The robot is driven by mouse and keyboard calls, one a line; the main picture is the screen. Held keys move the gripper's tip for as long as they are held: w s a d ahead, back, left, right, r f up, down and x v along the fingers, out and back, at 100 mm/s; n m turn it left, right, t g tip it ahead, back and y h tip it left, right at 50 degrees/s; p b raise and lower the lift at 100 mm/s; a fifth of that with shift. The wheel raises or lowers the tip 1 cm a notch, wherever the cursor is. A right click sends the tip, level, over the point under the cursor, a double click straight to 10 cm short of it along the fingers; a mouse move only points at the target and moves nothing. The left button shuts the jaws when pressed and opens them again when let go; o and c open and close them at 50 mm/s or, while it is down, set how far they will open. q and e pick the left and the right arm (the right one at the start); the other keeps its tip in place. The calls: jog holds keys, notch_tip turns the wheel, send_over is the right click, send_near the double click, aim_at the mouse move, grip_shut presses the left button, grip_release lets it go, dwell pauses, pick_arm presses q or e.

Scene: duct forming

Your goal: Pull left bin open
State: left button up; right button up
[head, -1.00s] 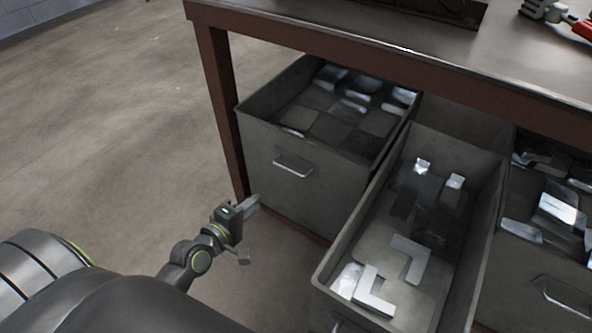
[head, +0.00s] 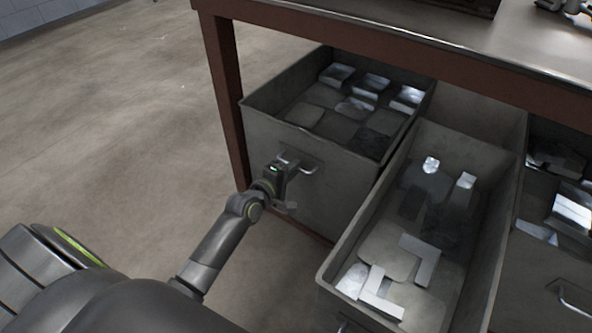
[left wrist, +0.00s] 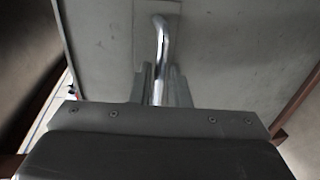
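The left bin (head: 322,190) is a grey metal bin under the table, with flat metal pieces inside. Its front carries a bar handle (head: 305,165). My left gripper (head: 284,164) is at the left part of this handle. In the left wrist view the handle (left wrist: 160,40) runs down between the two fingers (left wrist: 160,88), with one finger close on each side. I cannot tell whether the fingers press on the bar. The bin's front plate (left wrist: 235,50) fills most of that view. My right gripper is not in view.
A middle bin (head: 335,268) stands pulled out to the right of the left bin, holding L-shaped and flat metal pieces. Another bin (head: 545,262) is at the far right. The table leg (head: 226,95) stands left of the left bin. The floor (head: 110,130) on the left is clear.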

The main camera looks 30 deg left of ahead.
pick_arm(q)
jog(key=shift+x, duration=1)
grip_shut()
